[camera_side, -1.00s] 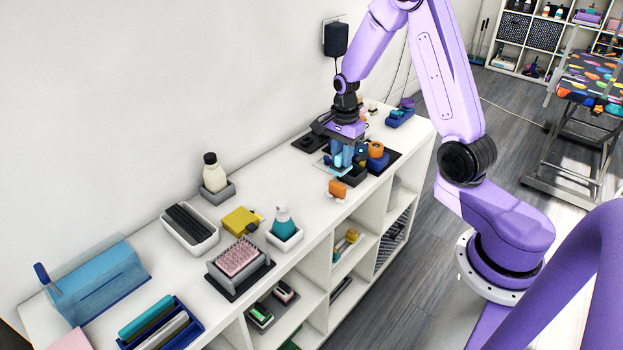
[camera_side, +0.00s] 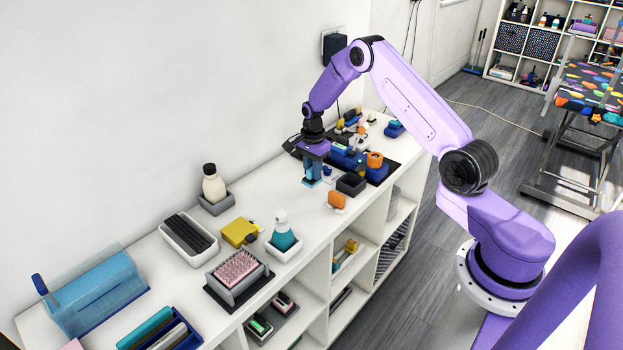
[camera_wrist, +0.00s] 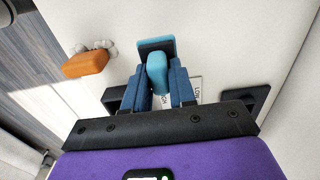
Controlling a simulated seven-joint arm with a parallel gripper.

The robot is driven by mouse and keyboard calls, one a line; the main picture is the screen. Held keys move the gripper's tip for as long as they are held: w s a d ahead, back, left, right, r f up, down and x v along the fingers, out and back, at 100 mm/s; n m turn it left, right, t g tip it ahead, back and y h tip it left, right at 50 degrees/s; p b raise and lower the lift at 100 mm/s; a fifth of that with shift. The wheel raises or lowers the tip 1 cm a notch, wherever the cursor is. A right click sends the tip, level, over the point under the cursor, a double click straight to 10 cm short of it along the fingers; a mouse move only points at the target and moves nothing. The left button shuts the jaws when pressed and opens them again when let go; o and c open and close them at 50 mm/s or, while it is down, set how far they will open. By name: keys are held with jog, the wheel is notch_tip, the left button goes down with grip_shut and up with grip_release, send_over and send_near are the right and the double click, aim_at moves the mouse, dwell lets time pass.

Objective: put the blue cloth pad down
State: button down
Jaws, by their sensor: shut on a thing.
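In the side view my gripper (camera_side: 312,180) points down over the white shelf top (camera_side: 285,195), left of a small dark tray. A bit of light blue shows at its fingertips, close to the surface. I cannot tell whether the pad touches the shelf top.
A dark open tray (camera_side: 351,184) and an orange-topped block (camera_side: 337,200) stand to the right. A dark mat with blue and orange items (camera_side: 375,165) lies behind them.

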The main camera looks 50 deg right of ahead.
jog(key=shift+w+f, duration=0.3)
jog(key=shift+f, duration=0.1)
jog(key=shift+d+f, duration=0.1)
jog(key=shift+f, duration=1.45)
jog(key=shift+f, duration=0.15)
jog(key=c, duration=0.9)
grip_release()
